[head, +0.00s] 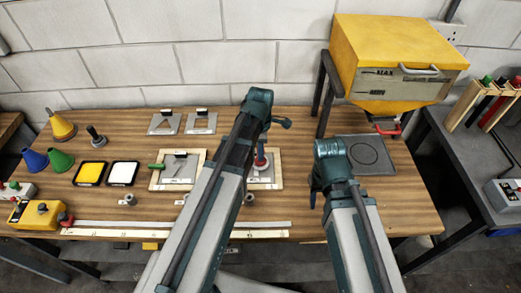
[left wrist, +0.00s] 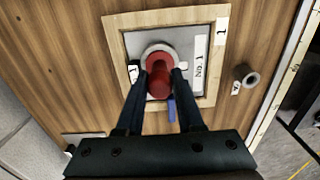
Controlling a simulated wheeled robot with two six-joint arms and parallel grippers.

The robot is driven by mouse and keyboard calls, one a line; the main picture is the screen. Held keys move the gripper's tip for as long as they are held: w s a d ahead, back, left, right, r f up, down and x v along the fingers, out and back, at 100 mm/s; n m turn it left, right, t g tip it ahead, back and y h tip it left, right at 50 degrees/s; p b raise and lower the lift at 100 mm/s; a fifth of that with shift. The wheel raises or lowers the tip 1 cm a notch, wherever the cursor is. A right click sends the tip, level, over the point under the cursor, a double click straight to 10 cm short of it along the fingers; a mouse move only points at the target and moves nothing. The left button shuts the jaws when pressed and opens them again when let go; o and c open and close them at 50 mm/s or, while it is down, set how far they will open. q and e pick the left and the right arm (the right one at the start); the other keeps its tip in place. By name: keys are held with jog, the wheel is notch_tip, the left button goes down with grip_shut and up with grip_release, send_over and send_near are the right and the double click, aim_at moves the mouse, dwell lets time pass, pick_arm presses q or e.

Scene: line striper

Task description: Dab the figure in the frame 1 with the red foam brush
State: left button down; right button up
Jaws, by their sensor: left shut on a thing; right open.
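My left gripper (left wrist: 158,82) is shut on the red foam brush (left wrist: 160,78), its fingers on either side of it. The brush is over the grey plate of frame 1 (left wrist: 117,50), inside the wooden border. A pale round edge shows around the brush, and a blue piece (left wrist: 171,110) beside it. The brush hides the figure, and I cannot tell whether it touches the plate. In the head view, my left gripper (head: 262,163) is over the right-hand frame, partly behind my arm. My right gripper (head: 317,197) is open and empty, right of that frame.
Another wooden frame (head: 154,184) with a green-handled tool lies to the left. A dark plate (head: 365,154) and a yellow machine (head: 390,60) are to the right. A long pale strip lies in front.

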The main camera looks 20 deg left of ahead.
dwell(0.5)
pick_arm(q)
notch_tip(320, 180, up, 4)
jog(key=p, duration=0.4)
jog(key=shift+r+p, duration=0.25)
jog(key=shift+p, duration=0.05)
jog(key=shift+f, duration=0.1)
pick_arm(e)
notch_tip(320, 180, up, 4)
jog(key=shift+r, duration=0.15)
